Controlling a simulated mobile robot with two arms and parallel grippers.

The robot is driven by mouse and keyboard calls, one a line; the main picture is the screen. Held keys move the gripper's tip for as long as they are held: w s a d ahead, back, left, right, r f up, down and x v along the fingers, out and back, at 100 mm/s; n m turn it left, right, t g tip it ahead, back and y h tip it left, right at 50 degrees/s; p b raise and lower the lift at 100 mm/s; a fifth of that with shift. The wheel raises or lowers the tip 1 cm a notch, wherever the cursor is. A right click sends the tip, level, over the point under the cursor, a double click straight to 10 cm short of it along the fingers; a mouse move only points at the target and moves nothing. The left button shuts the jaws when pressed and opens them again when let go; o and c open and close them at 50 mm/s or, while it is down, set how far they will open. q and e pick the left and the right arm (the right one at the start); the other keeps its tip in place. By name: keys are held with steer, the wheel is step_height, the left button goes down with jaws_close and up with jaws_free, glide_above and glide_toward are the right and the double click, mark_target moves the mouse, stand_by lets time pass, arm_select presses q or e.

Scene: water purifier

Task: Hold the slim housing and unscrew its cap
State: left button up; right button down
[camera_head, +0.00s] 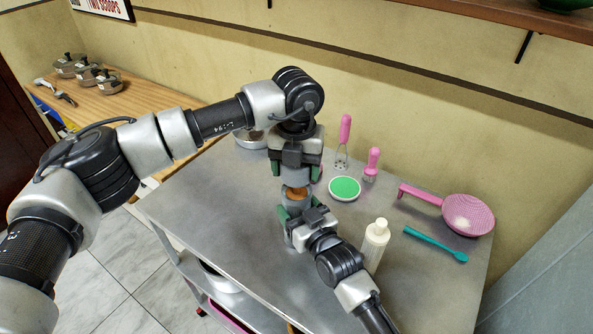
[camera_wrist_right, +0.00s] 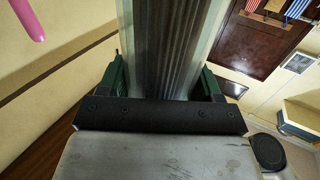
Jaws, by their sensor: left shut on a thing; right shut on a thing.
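The slim housing (camera_wrist_right: 165,45) is a clear cylinder with a dark ribbed core, standing between the green fingers of my right gripper (camera_wrist_right: 165,85) in the right wrist view. In the head view my right gripper (camera_head: 302,214) is shut on it from the front, hiding most of it. A copper-coloured round part (camera_head: 297,192) shows at its upper end. My left gripper (camera_head: 296,171) points down directly above, shut on the cap, which its fingers mostly hide. I cannot tell whether the cap still touches the housing.
A white bottle (camera_head: 376,243) stands close to my right arm. The table's left part is clear.

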arm_select(q)
step_height(320, 180, up, 3)
steer(key=shift+f, duration=0.1)
arm_select(e)
steer(key=shift+c, duration=0.5)
jaws_free()
